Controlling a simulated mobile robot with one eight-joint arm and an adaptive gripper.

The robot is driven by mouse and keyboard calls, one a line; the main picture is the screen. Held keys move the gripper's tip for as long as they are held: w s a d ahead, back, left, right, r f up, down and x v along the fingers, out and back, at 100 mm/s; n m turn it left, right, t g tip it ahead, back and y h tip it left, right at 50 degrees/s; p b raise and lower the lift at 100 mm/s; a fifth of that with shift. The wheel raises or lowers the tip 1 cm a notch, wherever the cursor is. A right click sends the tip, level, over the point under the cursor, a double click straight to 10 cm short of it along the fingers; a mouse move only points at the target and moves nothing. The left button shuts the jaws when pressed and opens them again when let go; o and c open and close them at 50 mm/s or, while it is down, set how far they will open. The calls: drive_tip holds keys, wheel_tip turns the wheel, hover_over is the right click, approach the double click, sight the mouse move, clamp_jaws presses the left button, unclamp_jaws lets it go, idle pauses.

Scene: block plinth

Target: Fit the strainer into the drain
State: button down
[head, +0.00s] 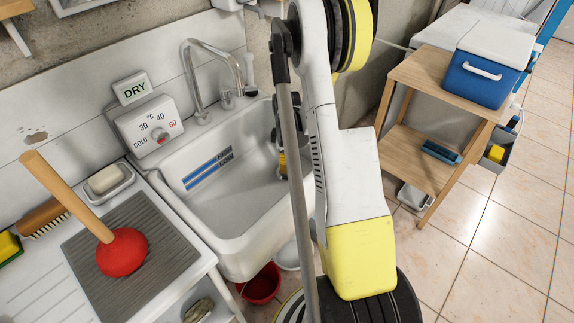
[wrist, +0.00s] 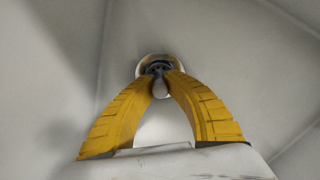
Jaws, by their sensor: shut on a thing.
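My gripper (wrist: 159,76) points down into the white sink (head: 240,225), and its yellow fingers come together at the tips. The fingers are shut on the strainer (wrist: 157,66), a small round metal piece with a dark middle, mostly covered by the fingertips. A pale rounded rim shows just around and beyond the tips in the wrist view. I cannot tell whether it belongs to the strainer or the drain, or whether the two touch. In the head view, my arm hides the drain and the strainer; only part of my gripper (head: 282,163) shows.
The tap (head: 205,75) arches over the sink's back edge. A temperature dial box (head: 148,124) stands at the back left. A red plunger (head: 122,252) stands on the grey ribbed drainer to the left. A wooden shelf (head: 435,75) with a blue cooler is at right.

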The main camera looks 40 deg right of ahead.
drive_tip(key=shift+f, duration=0.45)
drive_tip(key=c, duration=1.4)
unclamp_jaws()
wheel_tip(320, 180, up, 12)
drive_tip(key=shift+r, duration=0.1)
